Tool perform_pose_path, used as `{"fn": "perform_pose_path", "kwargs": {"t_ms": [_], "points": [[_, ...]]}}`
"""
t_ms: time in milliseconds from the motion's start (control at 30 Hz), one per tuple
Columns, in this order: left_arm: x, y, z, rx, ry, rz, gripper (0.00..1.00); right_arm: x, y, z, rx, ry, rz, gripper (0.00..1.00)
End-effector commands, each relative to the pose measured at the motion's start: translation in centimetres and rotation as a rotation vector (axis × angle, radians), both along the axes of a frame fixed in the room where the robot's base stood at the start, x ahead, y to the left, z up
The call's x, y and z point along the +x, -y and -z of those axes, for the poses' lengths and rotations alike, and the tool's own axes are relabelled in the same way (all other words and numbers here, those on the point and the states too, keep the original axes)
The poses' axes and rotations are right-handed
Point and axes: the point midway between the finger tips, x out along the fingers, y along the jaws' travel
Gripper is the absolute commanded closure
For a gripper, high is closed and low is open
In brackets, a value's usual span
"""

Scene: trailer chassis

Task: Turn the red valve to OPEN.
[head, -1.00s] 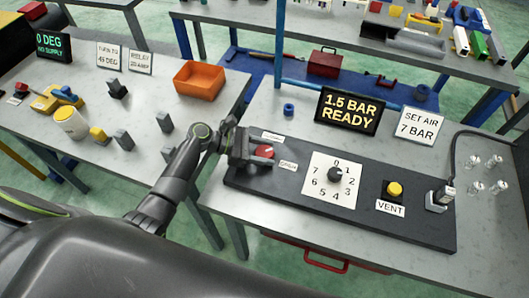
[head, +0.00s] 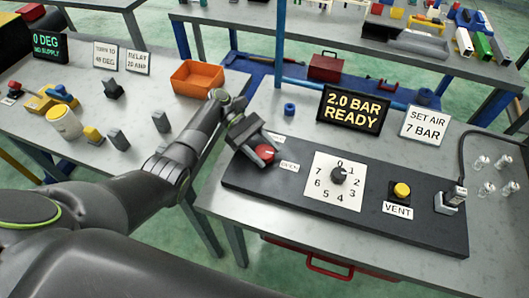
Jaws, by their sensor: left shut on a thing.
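The red valve (head: 265,153) sits at the left end of the dark panel (head: 235,178) on the right-hand table. My left gripper (head: 263,149) is shut on the red valve, with its fingers on either side of it, coming from the upper left. A white label (head: 289,167) to the right of the valve seems to read OPEN. Another label (head: 277,139) above it is partly covered by a finger. The display (head: 352,109) reads 2.0 BAR READY. My right gripper is not in view.
The panel also has a numbered dial (head: 338,174), a yellow VENT button (head: 402,190) and a plug with a cable (head: 453,197). A sign (head: 425,124) reads SET AIR 7 BAR. An orange bin (head: 197,77) stands on the left table, behind my left arm.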

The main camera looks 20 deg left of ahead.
Motion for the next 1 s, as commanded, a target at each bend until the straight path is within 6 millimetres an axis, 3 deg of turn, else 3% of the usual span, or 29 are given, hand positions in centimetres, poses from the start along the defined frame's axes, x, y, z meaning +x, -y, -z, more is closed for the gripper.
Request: {"fn": "perform_pose_path", "kwargs": {"t_ms": [567,600,733,1000], "points": [[-0.1,-0.03,0.19,0.003,-0.003,0.035,0.73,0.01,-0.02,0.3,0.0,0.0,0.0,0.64],[-0.1,-0.03,0.2,0.003,-0.003,0.035,0.49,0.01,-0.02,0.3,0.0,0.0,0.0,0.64],[-0.08,-0.01,0.16,0.002,-0.003,0.034,0.32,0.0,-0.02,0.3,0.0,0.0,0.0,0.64],[-0.03,0.02,0.07,0.001,-0.001,0.034,0.29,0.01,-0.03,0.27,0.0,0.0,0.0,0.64]]}}
